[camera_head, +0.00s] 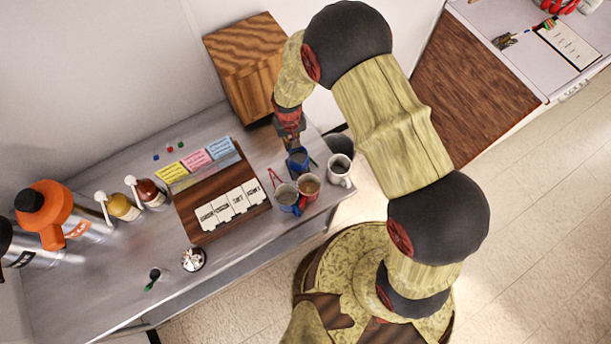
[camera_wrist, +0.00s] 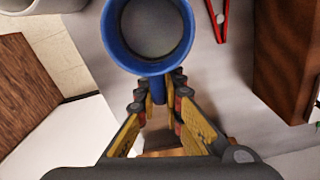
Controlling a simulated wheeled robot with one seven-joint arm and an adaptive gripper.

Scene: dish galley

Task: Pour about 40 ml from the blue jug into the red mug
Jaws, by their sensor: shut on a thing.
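The blue jug (camera_head: 297,160) is at the right end of the counter, just behind the mugs. My gripper (camera_wrist: 158,92) is shut on the jug's handle, and the jug (camera_wrist: 108,32) looks upright, with its round mouth open in the wrist view. The inside looks grey; I cannot tell the liquid level. I cannot tell whether the jug rests on the counter or hangs just above it. The red mug (camera_head: 309,191) stands in front of the jug, slightly right, with brownish contents. In the head view my gripper (camera_head: 294,143) is partly hidden by its own wrist.
A blue mug (camera_head: 287,203) and a white mug (camera_head: 341,179) flank the red mug closely. A dark bin (camera_head: 340,143) is behind. A red folded item (camera_head: 274,178) lies left of the jug, near a brown board (camera_head: 192,218). A wooden box (camera_head: 245,60) stands at the back.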

